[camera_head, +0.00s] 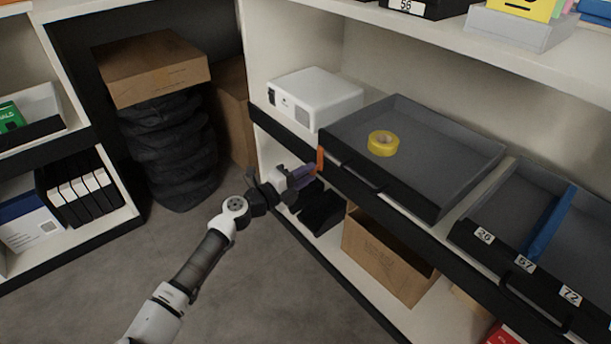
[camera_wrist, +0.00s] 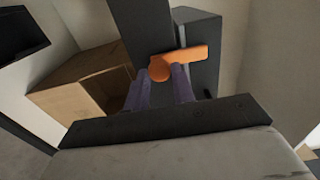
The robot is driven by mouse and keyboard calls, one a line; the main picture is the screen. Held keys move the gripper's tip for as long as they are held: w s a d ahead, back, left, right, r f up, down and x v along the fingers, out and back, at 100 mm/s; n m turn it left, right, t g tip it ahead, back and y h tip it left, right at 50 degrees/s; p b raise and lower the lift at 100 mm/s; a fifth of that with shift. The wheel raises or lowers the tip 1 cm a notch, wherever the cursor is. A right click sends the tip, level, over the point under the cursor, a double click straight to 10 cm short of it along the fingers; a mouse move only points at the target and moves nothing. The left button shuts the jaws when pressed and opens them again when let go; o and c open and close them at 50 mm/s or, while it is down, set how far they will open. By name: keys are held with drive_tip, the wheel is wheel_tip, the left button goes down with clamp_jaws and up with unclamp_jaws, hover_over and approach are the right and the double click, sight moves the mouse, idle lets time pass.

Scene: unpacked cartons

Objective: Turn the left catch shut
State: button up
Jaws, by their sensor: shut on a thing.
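The left catch is a small orange lever (camera_head: 320,158) at the left front corner of the grey drawer (camera_head: 455,200). In the head view its visible part stands about upright. In the wrist view the catch (camera_wrist: 196,53) shows a round end between my fingers and a bar reaching to the right. My gripper (camera_head: 306,172) has its purple fingers at the catch from the front; they also show in the wrist view (camera_wrist: 161,80), one on each side of the round end, shut on it. The fingers partly hide the catch in the head view.
A yellow tape roll (camera_head: 383,144) lies in the grey drawer. A white projector-like box (camera_head: 318,96) stands left of it on the shelf. An open carton (camera_head: 385,255) sits below, also in the wrist view (camera_wrist: 75,85). The floor before the shelves is clear.

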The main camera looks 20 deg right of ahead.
idle(0.4)
drive_tip(key=o, duration=1)
drive_tip(key=shift+c, duration=0.2)
drive_tip(key=p+v, duration=0.1)
drive_tip(key=v, duration=1.3)
drive_tip(key=shift+p, duration=0.35)
drive_tip(key=shift+d, duration=0.1)
